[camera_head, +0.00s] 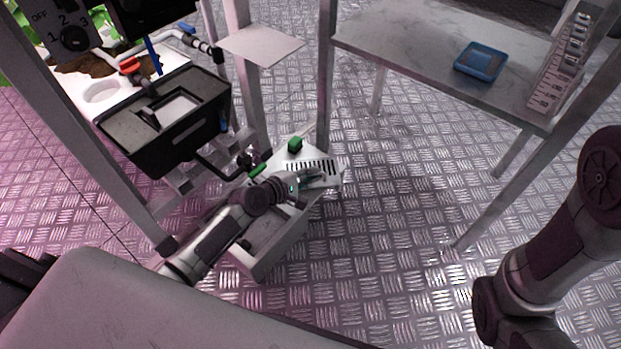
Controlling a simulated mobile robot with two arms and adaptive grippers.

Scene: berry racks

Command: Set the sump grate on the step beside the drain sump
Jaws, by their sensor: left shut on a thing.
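The drain sump (276,257) is a pale open box low on the floor, left of centre. The sump grate (322,168) is a light plate with a row of dark slots. It is over the far end of the sump unit, at the pale step (288,156). My left gripper (316,179) is shut on the near side of the grate. The gripper hides part of the grate, and I cannot tell whether the grate touches the step. My right arm comes in at the right edge; its gripper is out of view.
A green block (295,145) and a green bar (257,170) are close to the grate. A black tank (170,121) hangs at upper left beside frame posts. A shelf (420,57) holds a blue tray (481,61). The metal floor (400,210) right of the sump is clear.

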